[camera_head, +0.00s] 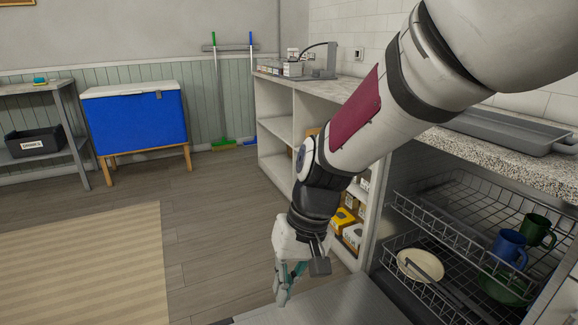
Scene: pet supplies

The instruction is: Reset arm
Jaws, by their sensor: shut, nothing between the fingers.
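My gripper (287,290) hangs low in the lower middle of the picture, at the end of my arm, which comes in from the upper right. Its fingers point down and are shut, with nothing seen between them. They are in front of the open dishwasher door (325,303) in this view; the height above it cannot be told.
Dishwasher racks (455,225) stand out at the right with a blue mug (508,246), a green mug (538,231) and a cream bowl (419,264). A worktop (500,152) with a grey tray (510,130) lies above. A blue chest (137,123) stands back left; the floor (215,220) is clear.

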